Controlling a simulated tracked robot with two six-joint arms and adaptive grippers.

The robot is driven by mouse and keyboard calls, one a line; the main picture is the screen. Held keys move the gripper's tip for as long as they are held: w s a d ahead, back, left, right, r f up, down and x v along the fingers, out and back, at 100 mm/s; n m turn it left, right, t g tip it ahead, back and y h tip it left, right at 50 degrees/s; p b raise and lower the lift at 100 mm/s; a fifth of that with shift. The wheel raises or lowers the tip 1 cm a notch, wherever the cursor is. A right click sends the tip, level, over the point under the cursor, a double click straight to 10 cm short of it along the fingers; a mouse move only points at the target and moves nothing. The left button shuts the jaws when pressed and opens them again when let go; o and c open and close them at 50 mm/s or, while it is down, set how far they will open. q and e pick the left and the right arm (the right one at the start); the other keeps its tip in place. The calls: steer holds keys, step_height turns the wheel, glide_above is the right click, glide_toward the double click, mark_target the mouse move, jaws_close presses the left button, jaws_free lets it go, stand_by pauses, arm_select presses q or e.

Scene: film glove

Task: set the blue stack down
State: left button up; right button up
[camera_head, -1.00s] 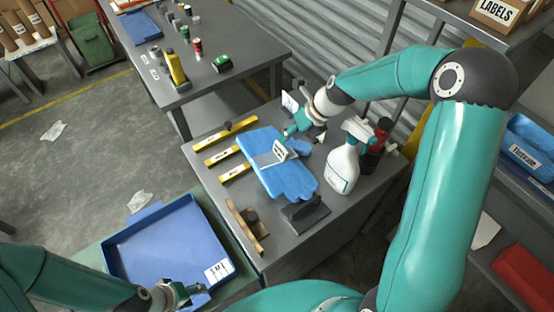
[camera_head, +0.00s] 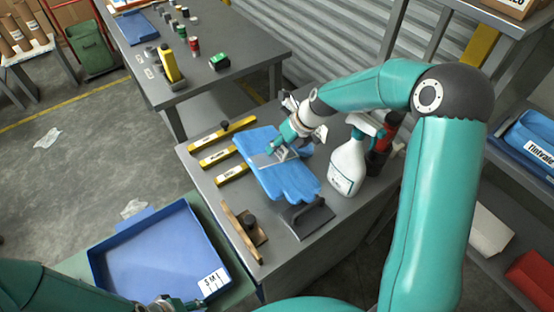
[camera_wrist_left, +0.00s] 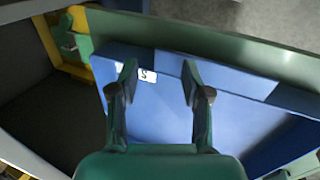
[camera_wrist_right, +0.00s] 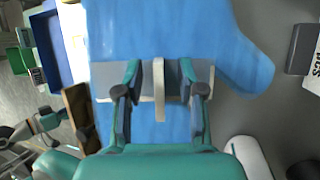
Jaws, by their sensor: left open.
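The blue stack (camera_head: 285,180) is a flat, glove-shaped pile with a grey band (camera_head: 262,160) across it. It lies on the grey workbench, its near end by a dark grey block. My right gripper (camera_head: 281,152) is over the band. In the right wrist view the stack (camera_wrist_right: 165,40) fills the middle, and my right gripper's fingers (camera_wrist_right: 160,75) stand apart on both sides of a pale upright tab (camera_wrist_right: 158,90) on the band. My left gripper (camera_wrist_left: 158,78) is open and empty above the blue tray (camera_wrist_left: 220,110); the tray also shows in the head view (camera_head: 150,250).
A white spray bottle (camera_head: 347,165) stands close right of the stack, with a red-and-black object (camera_head: 382,145) behind it. Several yellow bars (camera_head: 222,133) lie left of the stack. A wooden piece (camera_head: 240,228) and a dark block (camera_head: 308,216) are near the front.

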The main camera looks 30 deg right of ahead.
steer(key=shift+r, duration=0.1)
jaws_close()
stand_by(0.3)
